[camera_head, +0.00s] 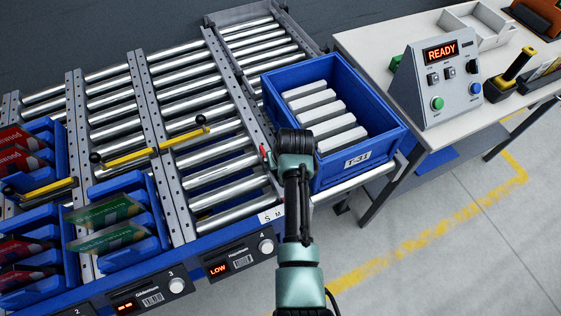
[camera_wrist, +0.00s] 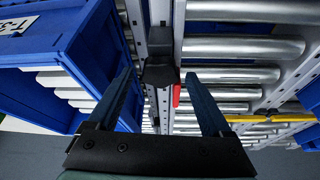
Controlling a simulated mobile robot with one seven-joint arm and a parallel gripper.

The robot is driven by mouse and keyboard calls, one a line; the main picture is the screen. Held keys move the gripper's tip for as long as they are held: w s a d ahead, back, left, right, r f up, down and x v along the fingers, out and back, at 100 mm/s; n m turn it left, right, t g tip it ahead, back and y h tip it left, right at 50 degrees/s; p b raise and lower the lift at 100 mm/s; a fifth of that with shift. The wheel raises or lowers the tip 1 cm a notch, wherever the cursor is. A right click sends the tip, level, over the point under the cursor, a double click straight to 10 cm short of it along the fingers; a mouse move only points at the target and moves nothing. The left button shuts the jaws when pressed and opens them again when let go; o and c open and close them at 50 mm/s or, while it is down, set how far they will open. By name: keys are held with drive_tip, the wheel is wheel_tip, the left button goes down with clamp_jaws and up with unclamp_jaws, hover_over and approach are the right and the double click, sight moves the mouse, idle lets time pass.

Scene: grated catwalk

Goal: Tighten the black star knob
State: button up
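A black knob-like part (camera_wrist: 159,70) sits on the metal rail between rollers, in the middle of the wrist view; its star shape cannot be made out. A small red lever (camera_wrist: 176,94) is right beside it, and it also shows in the head view (camera_head: 264,152). My gripper (camera_wrist: 160,76) is open, its two dark fingers on either side of the black part with gaps, apparently not touching it. In the head view my arm reaches over the rail beside the blue crate and hides the black part and the fingers.
A blue crate (camera_head: 383,149) with several white bars stands close on the right of my gripper. Yellow bars with black ball ends (camera_head: 128,158) cross the roller lanes (camera_head: 205,178). Blue bins are at left. A bench with a READY control box (camera_head: 438,85) is at right.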

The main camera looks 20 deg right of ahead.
idle(0.3)
drive_tip(key=v, duration=1.3)
